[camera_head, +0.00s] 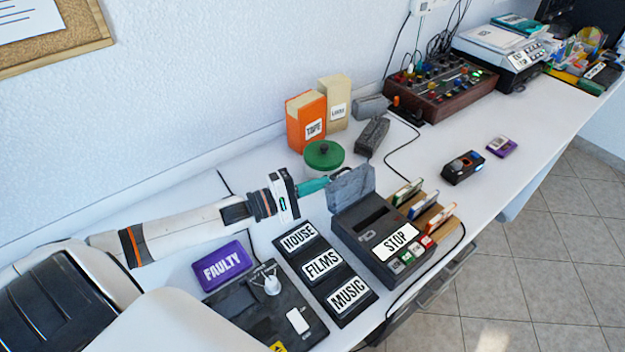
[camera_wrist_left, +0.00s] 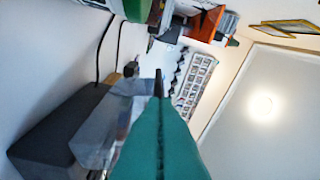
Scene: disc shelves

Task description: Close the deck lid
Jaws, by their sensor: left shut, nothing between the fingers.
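The deck (camera_head: 385,232) is a dark grey box on the white table, with a white STOP label and coloured keys along its front. Its grey lid (camera_head: 350,187) stands raised at the back edge, so the deck's slot is uncovered. My left gripper (camera_head: 326,183) has teal fingers and is shut and empty. Its tip is close behind the raised lid in the head view; I cannot tell whether they touch. In the left wrist view the shut teal fingers (camera_wrist_left: 160,95) point away from the camera, with nothing between them. My right gripper is not in view.
Labelled trays (camera_head: 323,265) and a purple FAULTY case (camera_head: 223,266) lie left of the deck. Cases in a rack (camera_head: 428,213) sit right of the deck.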

